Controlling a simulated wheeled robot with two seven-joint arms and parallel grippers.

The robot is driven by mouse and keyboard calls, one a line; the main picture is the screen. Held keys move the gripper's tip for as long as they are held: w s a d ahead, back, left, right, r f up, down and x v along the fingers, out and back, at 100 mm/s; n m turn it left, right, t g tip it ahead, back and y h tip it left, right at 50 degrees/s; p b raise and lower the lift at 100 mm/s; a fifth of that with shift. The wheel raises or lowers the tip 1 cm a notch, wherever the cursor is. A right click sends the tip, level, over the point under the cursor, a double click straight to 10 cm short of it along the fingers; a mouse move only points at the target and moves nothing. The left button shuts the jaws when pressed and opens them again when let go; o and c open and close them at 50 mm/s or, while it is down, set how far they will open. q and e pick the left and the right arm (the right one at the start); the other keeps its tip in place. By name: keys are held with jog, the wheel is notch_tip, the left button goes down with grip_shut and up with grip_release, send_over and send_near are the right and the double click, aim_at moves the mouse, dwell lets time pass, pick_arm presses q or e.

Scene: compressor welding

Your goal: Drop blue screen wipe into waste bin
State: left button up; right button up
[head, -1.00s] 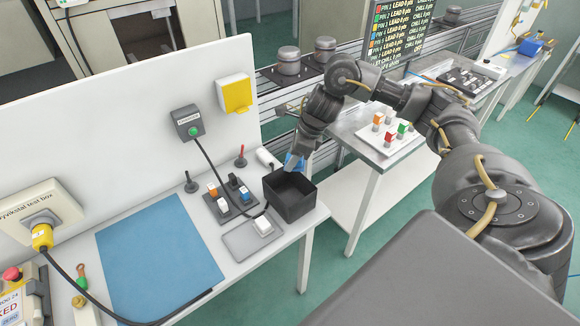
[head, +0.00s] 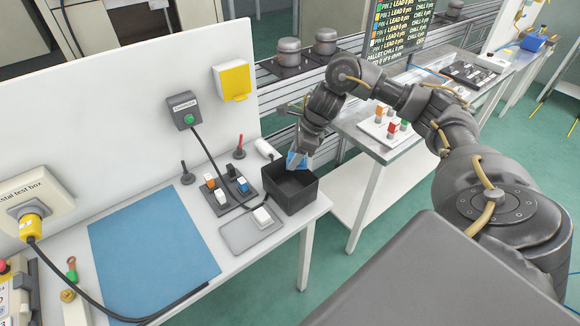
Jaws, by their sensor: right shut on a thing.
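The blue screen wipe (head: 295,160) is held in my right gripper (head: 299,161), above the back part of the waste bin's opening. The waste bin (head: 293,199) is a dark, open box at the right end of the white bench. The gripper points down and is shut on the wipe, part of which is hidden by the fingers. I cannot tell whether the wipe touches the bin's rim. My left gripper does not show.
Left of the bin are a dark block with several connectors (head: 225,190) and a grey tray (head: 251,232) with a white piece. A blue mat (head: 153,253) covers the bench's middle. A white partition (head: 130,110) stands behind. A metal table (head: 385,150) is to the right.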

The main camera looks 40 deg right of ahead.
jog(key=shift+f, duration=0.3)
jog(key=o, duration=1.1)
jog(key=shift+r, duration=0.15)
jog(key=p+v, duration=0.1)
jog(key=v, duration=0.9)
jog(key=shift+r, duration=0.3)
jog(key=shift+s, duration=0.1)
